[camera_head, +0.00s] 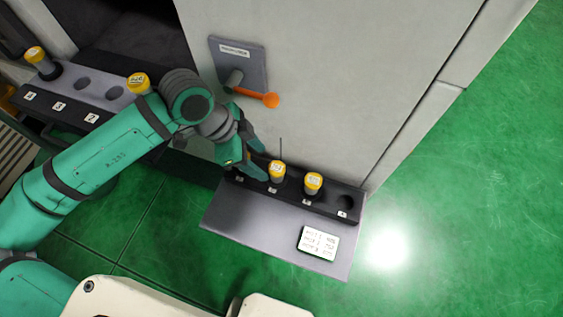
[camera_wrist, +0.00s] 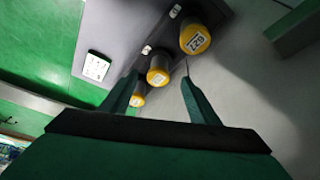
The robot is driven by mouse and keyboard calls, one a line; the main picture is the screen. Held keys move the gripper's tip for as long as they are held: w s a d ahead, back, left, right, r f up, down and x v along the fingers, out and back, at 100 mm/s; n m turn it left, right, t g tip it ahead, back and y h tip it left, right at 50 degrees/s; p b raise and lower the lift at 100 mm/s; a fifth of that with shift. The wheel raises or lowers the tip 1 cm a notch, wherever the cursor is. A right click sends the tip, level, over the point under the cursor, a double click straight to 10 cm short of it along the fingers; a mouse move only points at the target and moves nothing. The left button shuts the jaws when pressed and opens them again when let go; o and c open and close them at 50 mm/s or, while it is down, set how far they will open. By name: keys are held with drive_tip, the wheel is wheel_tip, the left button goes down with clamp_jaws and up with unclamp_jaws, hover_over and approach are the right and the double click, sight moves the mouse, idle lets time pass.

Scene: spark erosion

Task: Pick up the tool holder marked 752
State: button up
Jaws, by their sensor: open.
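Two yellow-capped tool holders (camera_head: 277,172) and (camera_head: 313,183) stand upright in the dark rack (camera_head: 329,211) at the machine's foot. My gripper (camera_head: 262,162) is open, beside the left one. In the wrist view, three yellow caps show: a near one (camera_wrist: 195,40) at the top, a middle one (camera_wrist: 157,76) and a far one (camera_wrist: 137,100). The middle cap appears between the open fingers (camera_wrist: 160,90), with nothing gripped. Cap numbers are too blurred to tell which is 752. The rack's left end is partly hidden by my gripper in the head view.
A white card (camera_head: 319,242) lies on the rack's grey front plate. The rack's right hole (camera_head: 345,202) is empty. An orange-knobbed lever (camera_head: 270,100) juts from the machine above my gripper. Another rack (camera_head: 60,103) at left holds two yellow-capped holders. Green floor at right is clear.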

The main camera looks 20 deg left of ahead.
sight(273, 167)
drive_tip(key=x, duration=0.3)
drive_tip(key=d+x, duration=0.1)
drive_tip(key=x, duration=0.2)
drive_tip(key=shift+w+f, duration=0.1)
drive_tip(key=shift+w+d+f, duration=0.1)
drive_tip(key=shift+d+f, duration=0.05)
drive_tip(key=shift+f, duration=0.2)
drive_tip(key=shift+w, duration=0.15)
clamp_jaws()
